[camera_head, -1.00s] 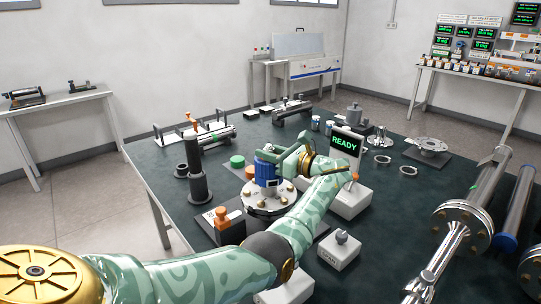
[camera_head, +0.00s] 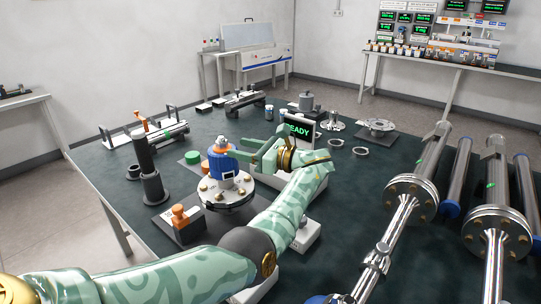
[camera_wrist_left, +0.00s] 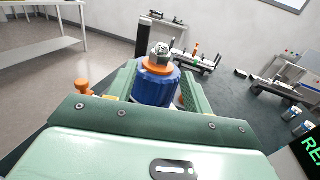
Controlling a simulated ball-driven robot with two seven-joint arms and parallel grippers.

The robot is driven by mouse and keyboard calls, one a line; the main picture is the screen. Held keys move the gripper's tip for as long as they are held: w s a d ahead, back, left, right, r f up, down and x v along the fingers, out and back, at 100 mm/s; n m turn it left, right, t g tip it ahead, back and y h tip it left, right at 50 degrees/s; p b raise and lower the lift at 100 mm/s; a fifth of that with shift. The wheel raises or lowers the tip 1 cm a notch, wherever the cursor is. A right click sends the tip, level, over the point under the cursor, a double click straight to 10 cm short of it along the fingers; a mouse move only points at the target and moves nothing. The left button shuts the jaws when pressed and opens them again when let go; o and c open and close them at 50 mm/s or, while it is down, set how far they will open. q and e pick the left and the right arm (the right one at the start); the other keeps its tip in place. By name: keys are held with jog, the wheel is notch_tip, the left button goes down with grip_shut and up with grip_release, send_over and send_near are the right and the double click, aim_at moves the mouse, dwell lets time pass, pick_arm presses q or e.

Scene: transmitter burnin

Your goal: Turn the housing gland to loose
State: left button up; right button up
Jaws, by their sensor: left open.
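The blue housing (camera_head: 222,165) stands on a round bolted metal flange (camera_head: 228,194) on the dark table. On its top sits a metallic gland with a hex nut (camera_head: 220,142), seen closer in the left wrist view (camera_wrist_left: 161,50) above an orange ring (camera_wrist_left: 158,66). My left gripper (camera_head: 243,153) is open, just right of the housing in the head view. In the left wrist view its two green fingers (camera_wrist_left: 158,88) show on either side of the blue housing (camera_wrist_left: 155,86). I cannot tell whether they touch it. My right gripper is not in view.
A READY display (camera_head: 299,130) stands behind the gripper. A dark upright post (camera_head: 150,170) and an orange-knobbed block (camera_head: 180,220) stand left of the flange. Large flanged pipes (camera_head: 411,198) fill the right side.

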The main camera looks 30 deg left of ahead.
pick_arm(q)
jog(key=w+d+b, duration=0.1)
jog(key=d+b, duration=0.1)
jog(key=d, duration=0.7)
jog(key=shift+w, duration=0.4)
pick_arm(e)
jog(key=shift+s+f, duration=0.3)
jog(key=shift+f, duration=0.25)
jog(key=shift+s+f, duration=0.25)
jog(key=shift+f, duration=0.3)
pick_arm(q)
jog(key=shift+d, duration=0.1)
